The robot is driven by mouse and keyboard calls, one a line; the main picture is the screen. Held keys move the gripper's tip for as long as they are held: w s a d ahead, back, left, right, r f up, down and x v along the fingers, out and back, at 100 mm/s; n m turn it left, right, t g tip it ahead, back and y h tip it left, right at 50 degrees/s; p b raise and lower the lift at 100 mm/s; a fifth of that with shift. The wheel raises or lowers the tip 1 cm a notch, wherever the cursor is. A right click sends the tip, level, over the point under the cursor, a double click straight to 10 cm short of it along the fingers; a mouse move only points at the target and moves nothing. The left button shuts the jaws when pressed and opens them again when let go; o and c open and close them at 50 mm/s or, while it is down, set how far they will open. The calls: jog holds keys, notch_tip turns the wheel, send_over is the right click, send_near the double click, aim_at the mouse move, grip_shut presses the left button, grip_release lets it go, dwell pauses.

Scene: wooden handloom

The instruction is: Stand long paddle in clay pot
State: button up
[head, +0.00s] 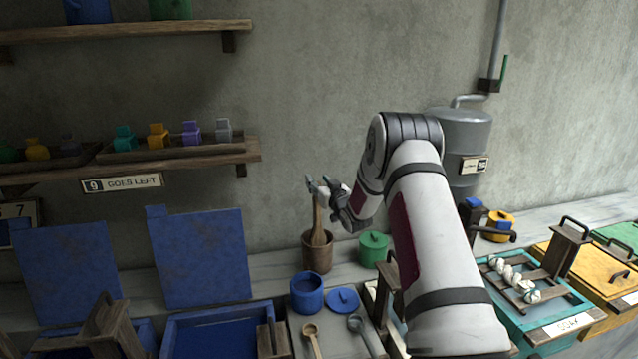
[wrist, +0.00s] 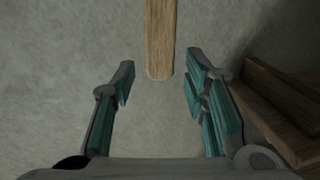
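A brown clay pot (head: 317,256) stands on the counter by the wall. A long wooden paddle (head: 318,228) stands nearly upright in it, its wider part low at the pot's mouth and its thin handle upward. The pot hides its lower end. My gripper (head: 319,187) is by the top of the handle. In the wrist view, my gripper (wrist: 160,88) is open, with its teal fingers wide apart. The paddle's blunt handle end (wrist: 160,45) lies between and beyond them, with a gap on both sides. The pot is out of the wrist view.
A green lidded pot (head: 374,249) stands right of the clay pot. A blue pot (head: 307,294), a blue lid (head: 342,300) and a wooden spoon (head: 312,337) lie in front. A wooden shelf (head: 200,155) is at left; a wooden piece (wrist: 270,105) shows at right in the wrist view.

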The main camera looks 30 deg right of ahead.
jog(key=s+a, duration=0.1)
jog(key=s, duration=1.1)
jog(key=s+a+r+g, duration=0.3)
jog(key=s+a+r, duration=0.1)
jog(key=a+r, duration=0.25)
jog(key=s+a+r+g, duration=0.3)
jog(key=s+a+r, duration=0.25)
jog(key=r, duration=0.25)
jog(key=s+a+g, duration=0.2)
jog(key=s+a, duration=0.3)
jog(key=s, duration=0.5)
jog(key=s+a+g+y, duration=0.1)
jog(key=s+a, duration=0.3)
jog(key=s, duration=0.7)
jog(key=s+a+r+n+g, duration=0.1)
jog(key=s+a+g, duration=0.2)
jog(key=s, duration=0.7)
jog(key=a, duration=0.2)
jog(key=shift+s+a+y, duration=0.25)
jog(key=shift+a+y, duration=0.05)
jog(key=shift+y, duration=0.1)
